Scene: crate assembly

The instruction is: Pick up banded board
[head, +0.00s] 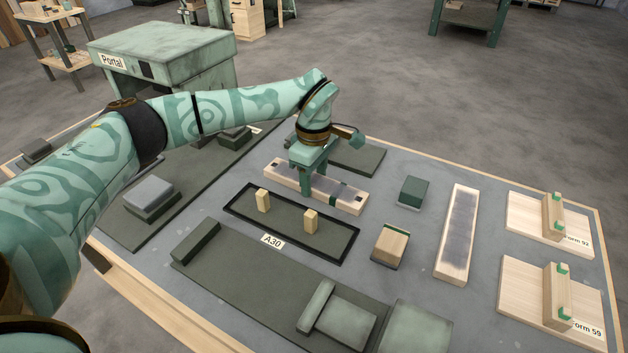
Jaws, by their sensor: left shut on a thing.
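The banded board (347,199) is a long light-wood piece with a grey top, dark square marks near its ends and a dark green band across it. It lies just behind the black-rimmed tray, in the middle of the table. My left gripper (308,177) is over the board, pointing down, and is shut on it near the middle. The fingers hide part of the board. I cannot tell whether the board is clear of the table. My right gripper is not in view.
The black-rimmed tray (237,211) labelled A30 holds two upright wooden blocks. A similar board (457,235) without a band, a green block (413,191) and a wooden block (390,245) are to the right. A green Portal box (165,50) stands behind my left arm.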

